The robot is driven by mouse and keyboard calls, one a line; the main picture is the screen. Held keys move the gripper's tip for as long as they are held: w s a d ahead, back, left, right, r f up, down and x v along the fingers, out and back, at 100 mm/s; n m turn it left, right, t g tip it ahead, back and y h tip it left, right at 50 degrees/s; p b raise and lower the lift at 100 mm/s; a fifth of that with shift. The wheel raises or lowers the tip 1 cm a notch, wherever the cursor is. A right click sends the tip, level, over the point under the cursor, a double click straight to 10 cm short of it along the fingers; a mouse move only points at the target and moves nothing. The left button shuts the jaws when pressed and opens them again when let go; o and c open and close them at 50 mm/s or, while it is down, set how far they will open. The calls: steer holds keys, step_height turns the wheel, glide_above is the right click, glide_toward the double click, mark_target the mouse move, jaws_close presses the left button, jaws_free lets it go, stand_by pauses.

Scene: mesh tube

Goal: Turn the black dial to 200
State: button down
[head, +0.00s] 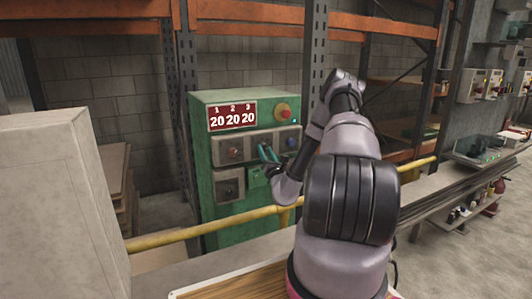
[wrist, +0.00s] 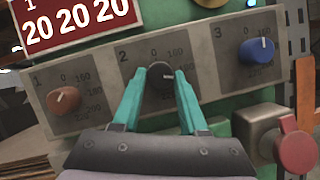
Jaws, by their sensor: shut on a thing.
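The black dial (wrist: 160,76) is the middle knob, numbered 2, on a grey panel of the green machine (head: 203,144). My gripper (wrist: 158,80) has its teal fingers shut on the black dial, one on each side. In the head view my gripper (head: 267,153) is at the panel, and the black dial is hidden behind it. The display (head: 232,116) reads 20 under each of the numbers 1, 2 and 3. The scale marks around the black dial are partly covered by the fingers.
A red dial (wrist: 64,100) is left of the black dial and a blue dial (wrist: 257,50) is right of it. A red knob on a grey box (wrist: 262,130) stands out at lower right. A yellow rail (head: 215,224) crosses in front of the machine.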

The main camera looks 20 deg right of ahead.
steer(key=shift+a+m+g+h, duration=0.1)
steer(key=shift+m+g+h, duration=0.3)
steer(key=shift+m, duration=0.95)
steer(key=shift+a+m+g+h, duration=0.1)
steer(key=shift+m+h, duration=0.5)
steer(key=shift+m, duration=0.75)
steer(key=shift+c, duration=2.2)
jaws_free()
steer(key=shift+s, duration=0.1)
steer(key=v, duration=1)
steer(key=shift+s, duration=0.35)
steer(key=shift+a, duration=0.1)
